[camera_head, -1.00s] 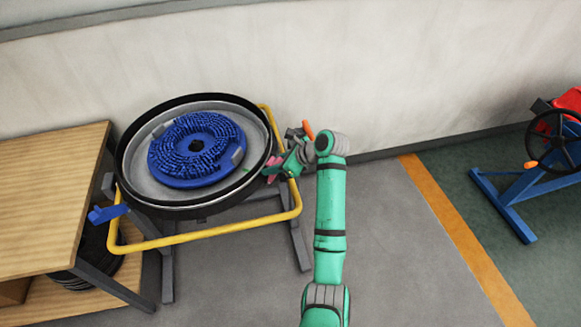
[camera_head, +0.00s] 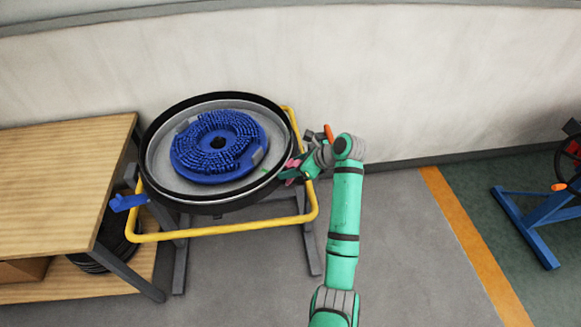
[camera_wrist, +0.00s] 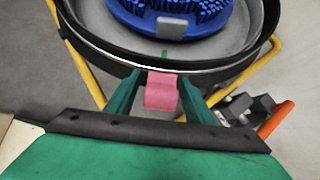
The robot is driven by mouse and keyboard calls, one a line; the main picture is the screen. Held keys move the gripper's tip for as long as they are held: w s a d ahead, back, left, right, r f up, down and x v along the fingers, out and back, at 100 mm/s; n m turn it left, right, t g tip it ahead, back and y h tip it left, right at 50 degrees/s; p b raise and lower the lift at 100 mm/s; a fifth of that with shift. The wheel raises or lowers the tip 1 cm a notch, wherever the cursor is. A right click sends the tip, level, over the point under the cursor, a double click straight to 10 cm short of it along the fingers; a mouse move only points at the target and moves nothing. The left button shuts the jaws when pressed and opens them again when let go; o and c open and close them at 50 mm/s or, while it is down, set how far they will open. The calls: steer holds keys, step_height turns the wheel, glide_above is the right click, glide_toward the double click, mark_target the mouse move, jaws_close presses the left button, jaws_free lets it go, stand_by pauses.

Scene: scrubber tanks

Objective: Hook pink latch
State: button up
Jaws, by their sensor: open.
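The pink latch (camera_wrist: 160,92) sits at the outer rim of the round tank (camera_head: 160,185). In the wrist view it lies between the two green fingers of my gripper (camera_wrist: 162,90), which are apart, one on each side of it. I cannot tell whether either finger touches it. In the head view the latch (camera_head: 291,170) is a small pink patch at the tank's right side, partly hidden by my gripper (camera_head: 297,172). A small green mark (camera_wrist: 164,54) shows on the rim just beyond the latch.
A blue brush disc (camera_head: 218,147) lies in the tank. A yellow tube frame (camera_head: 230,228) surrounds the stand. A blue latch (camera_head: 128,202) sticks out at left, near a wooden shelf (camera_head: 60,190). An orange handle (camera_wrist: 276,119) is close at my gripper's right. Open floor lies right.

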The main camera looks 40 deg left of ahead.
steer(key=v, duration=1)
steer(key=shift+d+r, duration=0.2)
steer(key=shift+r, duration=0.15)
